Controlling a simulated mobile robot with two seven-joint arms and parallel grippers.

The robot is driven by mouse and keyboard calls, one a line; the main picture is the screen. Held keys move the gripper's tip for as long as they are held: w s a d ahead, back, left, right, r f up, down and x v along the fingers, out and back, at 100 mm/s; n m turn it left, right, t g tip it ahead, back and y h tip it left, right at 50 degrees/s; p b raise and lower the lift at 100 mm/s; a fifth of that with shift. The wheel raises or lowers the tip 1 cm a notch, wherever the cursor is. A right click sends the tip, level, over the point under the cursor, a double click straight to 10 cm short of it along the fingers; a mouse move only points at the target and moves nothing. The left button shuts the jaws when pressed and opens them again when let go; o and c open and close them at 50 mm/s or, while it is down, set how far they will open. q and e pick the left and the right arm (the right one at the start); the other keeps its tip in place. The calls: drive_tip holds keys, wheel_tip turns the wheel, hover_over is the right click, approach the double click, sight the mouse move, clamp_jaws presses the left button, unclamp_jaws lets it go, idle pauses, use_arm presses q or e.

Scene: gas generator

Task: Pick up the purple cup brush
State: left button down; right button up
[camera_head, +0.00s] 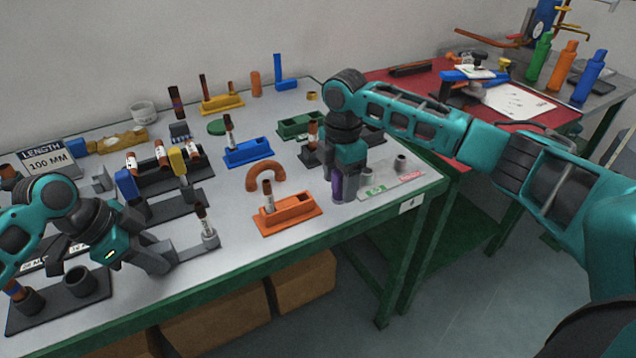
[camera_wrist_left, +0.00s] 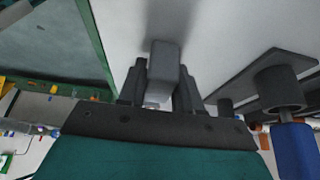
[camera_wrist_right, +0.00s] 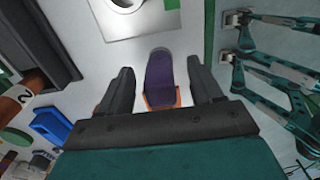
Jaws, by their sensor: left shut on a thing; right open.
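The purple cup brush (camera_head: 337,183) stands near the right front of the table, partly hidden by my right gripper (camera_head: 343,192). In the right wrist view the purple brush (camera_wrist_right: 160,76) lies between the two spread fingers (camera_wrist_right: 160,90), with a gap on each side. The right gripper is open, pointing down around it. My left gripper (camera_head: 160,262) is at the table's front left. In the left wrist view it is shut on a grey block (camera_wrist_left: 163,72), which seems to be part of the grey holder (camera_head: 207,240) with an upright brown brush.
An orange block holder (camera_head: 288,216) and orange arch (camera_head: 265,177) stand left of the right gripper. A small plate with grey cups (camera_head: 402,162) is just to its right. A black base with cups (camera_head: 55,300) lies by the left gripper. Boxes (camera_head: 300,283) sit below the table.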

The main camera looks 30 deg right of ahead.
drive_tip(key=shift+f, duration=0.85)
drive_tip(key=shift+c, duration=0.3)
drive_tip(key=c, duration=0.9)
